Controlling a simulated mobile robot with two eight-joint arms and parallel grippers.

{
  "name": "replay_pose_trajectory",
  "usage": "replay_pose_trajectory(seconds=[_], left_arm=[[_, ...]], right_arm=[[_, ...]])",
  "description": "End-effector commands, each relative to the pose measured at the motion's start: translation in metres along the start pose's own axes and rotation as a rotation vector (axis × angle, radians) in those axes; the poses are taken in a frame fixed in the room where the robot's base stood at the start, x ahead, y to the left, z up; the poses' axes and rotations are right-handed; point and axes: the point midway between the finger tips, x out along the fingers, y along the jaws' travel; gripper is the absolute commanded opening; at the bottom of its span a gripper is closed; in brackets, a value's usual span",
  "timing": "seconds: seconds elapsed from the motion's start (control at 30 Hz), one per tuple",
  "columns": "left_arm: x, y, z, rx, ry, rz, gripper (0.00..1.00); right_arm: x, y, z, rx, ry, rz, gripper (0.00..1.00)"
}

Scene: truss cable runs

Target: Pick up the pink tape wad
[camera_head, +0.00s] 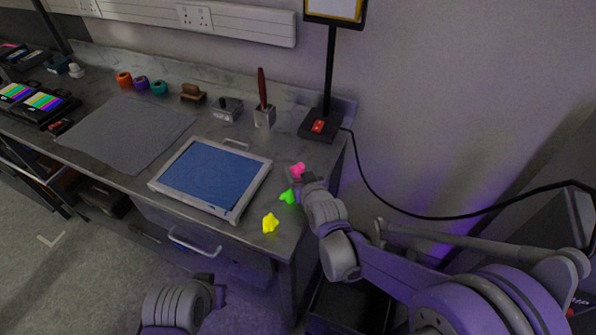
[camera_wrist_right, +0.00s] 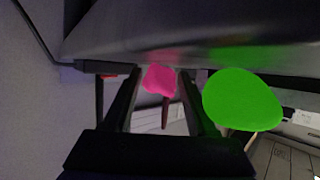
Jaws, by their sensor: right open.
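The pink tape wad (camera_head: 298,170) lies on the grey desk near its right end. In the right wrist view the pink wad (camera_wrist_right: 159,80) shows beyond and between the two black fingers. My right gripper (camera_wrist_right: 160,90) is open, with nothing held. In the head view my right gripper (camera_head: 299,186) is low over the desk, just in front of the pink wad and beside the green wad; its fingers are hard to make out there. My left wrist (camera_head: 180,303) shows at the bottom edge, clear of the desk; its jaw state is unclear.
A green wad (camera_head: 288,196) lies very close to my right gripper and looms large in the right wrist view (camera_wrist_right: 241,100). A yellow wad (camera_head: 270,223) lies nearer the front edge. A blue-faced tray (camera_head: 236,208) lies left. A black stand (camera_head: 317,126) and pen holder (camera_head: 264,117) are behind.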

Motion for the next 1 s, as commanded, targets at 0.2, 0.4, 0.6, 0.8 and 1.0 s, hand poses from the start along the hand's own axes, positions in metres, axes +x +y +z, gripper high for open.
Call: replay_pose_trajectory(seconds=[0.2, 0.4, 0.6, 0.8, 1.0], left_arm=[[0.000, 0.000, 0.000, 0.000, 0.000, 0.000, 0.00], [0.000, 0.000, 0.000, 0.000, 0.000, 0.000, 0.00], [0.000, 0.000, 0.000, 0.000, 0.000, 0.000, 0.00], [-0.002, 0.000, -0.001, 0.000, 0.001, 0.000, 0.00], [-0.007, 0.000, -0.005, 0.000, 0.003, 0.000, 0.00]], right_arm=[[0.000, 0.000, 0.000, 0.000, 0.000, 0.000, 0.43], [-0.001, 0.000, 0.000, 0.000, 0.000, 0.000, 0.07], [-0.001, 0.000, 0.000, 0.000, 0.000, 0.000, 0.00], [-0.005, 0.000, -0.011, 0.000, 0.000, 0.000, 0.00], [-0.021, 0.000, -0.048, -0.001, 0.001, -0.001, 0.00]])
